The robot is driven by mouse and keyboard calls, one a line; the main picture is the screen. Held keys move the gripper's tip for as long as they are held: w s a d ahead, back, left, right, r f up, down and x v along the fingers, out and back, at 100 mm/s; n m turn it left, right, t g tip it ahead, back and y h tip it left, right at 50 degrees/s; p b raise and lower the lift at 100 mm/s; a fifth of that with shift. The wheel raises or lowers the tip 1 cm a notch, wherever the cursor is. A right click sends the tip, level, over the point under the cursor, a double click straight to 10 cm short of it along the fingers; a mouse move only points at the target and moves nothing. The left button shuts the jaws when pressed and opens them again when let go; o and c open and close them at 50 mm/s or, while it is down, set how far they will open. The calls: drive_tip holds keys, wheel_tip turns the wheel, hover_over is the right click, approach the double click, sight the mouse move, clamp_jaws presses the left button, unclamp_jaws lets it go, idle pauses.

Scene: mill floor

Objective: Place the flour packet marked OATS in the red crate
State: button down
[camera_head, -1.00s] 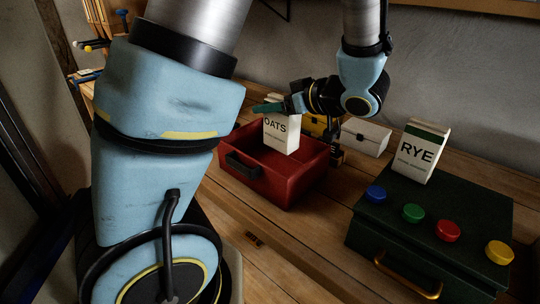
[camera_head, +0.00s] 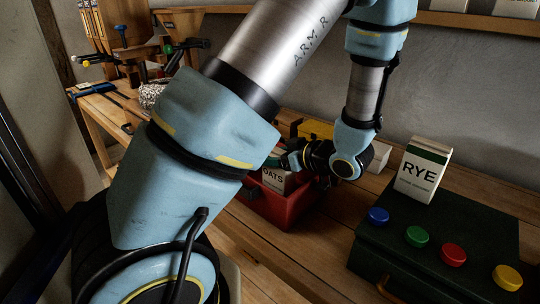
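The white OATS packet (camera_head: 275,179) is upright in the head view, its lower part hidden behind the near wall of the red crate (camera_head: 287,212). My gripper (camera_head: 276,162) is at the packet's top, reaching in from the right, and appears shut on it. The fingertips are small and partly hidden, so the grip shows poorly. The packet is inside the crate's outline; I cannot tell whether its base touches the crate floor. My own arm covers the crate's left part.
A white RYE packet (camera_head: 421,171) stands on a dark green box (camera_head: 448,232) at right, with blue, green, red and yellow knobs. A yellow case (camera_head: 316,130) and a white box (camera_head: 379,157) stand behind the crate. Bare bench shows between crate and green box.

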drive_tip(key=shift+f, duration=0.15)
drive_tip(key=shift+c, duration=0.4)
unclamp_jaws()
drive_tip(key=b+v, duration=0.2)
drive_tip(key=v, duration=1)
drive_tip(key=shift+r, duration=0.25)
